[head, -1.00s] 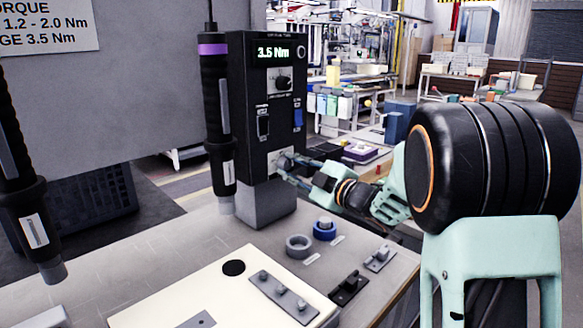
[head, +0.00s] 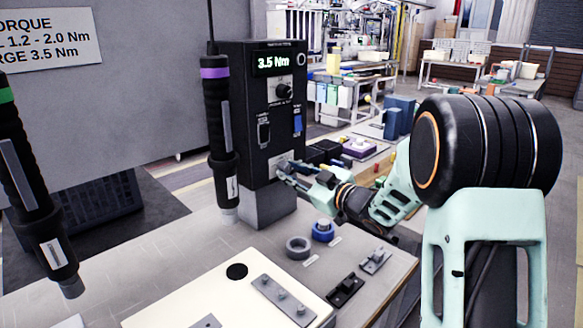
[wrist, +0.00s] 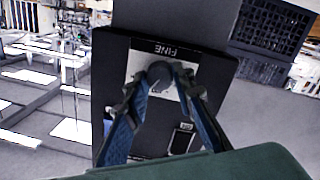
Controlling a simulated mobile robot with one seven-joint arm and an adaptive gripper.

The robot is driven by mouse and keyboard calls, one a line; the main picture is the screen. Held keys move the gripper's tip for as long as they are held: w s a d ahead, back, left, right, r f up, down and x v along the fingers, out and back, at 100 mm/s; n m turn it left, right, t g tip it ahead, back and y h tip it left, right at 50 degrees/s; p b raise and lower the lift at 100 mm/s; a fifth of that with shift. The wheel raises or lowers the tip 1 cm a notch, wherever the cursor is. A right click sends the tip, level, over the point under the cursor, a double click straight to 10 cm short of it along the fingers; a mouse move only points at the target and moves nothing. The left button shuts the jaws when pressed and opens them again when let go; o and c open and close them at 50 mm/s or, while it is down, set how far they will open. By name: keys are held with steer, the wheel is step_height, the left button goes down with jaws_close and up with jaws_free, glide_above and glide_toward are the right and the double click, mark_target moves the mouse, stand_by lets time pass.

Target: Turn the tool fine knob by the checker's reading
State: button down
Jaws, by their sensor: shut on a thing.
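The black checker box (head: 243,150) stands on a grey block, and its display (head: 274,62) reads 3.5 Nm. Its front has a round dial (head: 284,91) and two switches. In the wrist view, a dark round knob (wrist: 160,72) sits on a pale plate marked FINE, seen upside down. My gripper (wrist: 168,82) is shut on this fine knob, a finger on each side. In the head view, my gripper (head: 284,168) is at the low front of the box, and the knob is hidden there. A driver with a purple band (head: 215,73) hangs beside the box.
A second hanging driver (head: 40,190) with a green band is at the left. A sign (head: 50,44) on the grey panel gives torque ranges. Grey (head: 298,248) and blue (head: 323,231) rings and small metal fixtures lie on the bench near my arm.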

stand_by(0.4)
steer(key=c, duration=1.6)
jaws_free()
steer(key=shift+d, duration=0.1)
steer(key=v, duration=1.2)
steer(key=shift+s, duration=0.1)
steer(key=shift+r, duration=0.1)
